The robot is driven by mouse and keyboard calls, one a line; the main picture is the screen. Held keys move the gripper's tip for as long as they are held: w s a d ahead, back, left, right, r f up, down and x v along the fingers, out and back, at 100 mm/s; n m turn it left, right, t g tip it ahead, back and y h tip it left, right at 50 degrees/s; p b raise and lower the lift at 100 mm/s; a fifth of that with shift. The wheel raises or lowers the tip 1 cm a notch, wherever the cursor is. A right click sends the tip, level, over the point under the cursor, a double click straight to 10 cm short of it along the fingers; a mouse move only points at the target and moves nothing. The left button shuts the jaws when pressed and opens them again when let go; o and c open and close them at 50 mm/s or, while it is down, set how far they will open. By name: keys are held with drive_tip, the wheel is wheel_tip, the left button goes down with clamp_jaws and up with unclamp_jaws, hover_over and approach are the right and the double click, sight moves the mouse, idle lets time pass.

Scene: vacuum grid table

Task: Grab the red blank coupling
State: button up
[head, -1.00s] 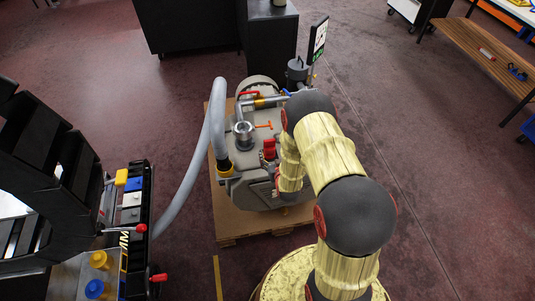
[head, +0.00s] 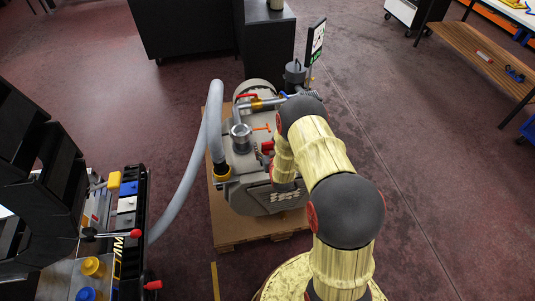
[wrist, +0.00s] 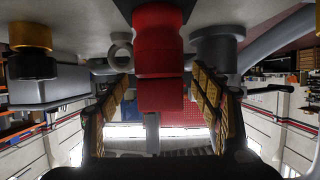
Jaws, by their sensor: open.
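The red blank coupling (wrist: 160,50) is a stepped red cylinder in the middle of the wrist view. It stands between the two fingers of my gripper (wrist: 161,88), with a visible gap on each side. My gripper is open and empty. In the head view, a small red part (head: 267,147) that looks like this coupling shows on the grey vacuum pump (head: 240,170), right beside my arm. My fingers are hidden behind the arm in that view.
The pump sits on a wooden pallet (head: 222,241), with a thick grey hose (head: 187,190) curving left. A red-handled valve (head: 245,97) is at its back. A black rack (head: 30,165) and coloured blocks stand at left. In the wrist view, a grey flange (wrist: 216,45) is right of the coupling.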

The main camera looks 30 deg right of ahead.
drive_tip(key=shift+c, duration=0.7)
drive_tip(key=c, duration=1.4)
drive_tip(key=shift+o, duration=0.2)
drive_tip(key=shift+r, duration=0.1)
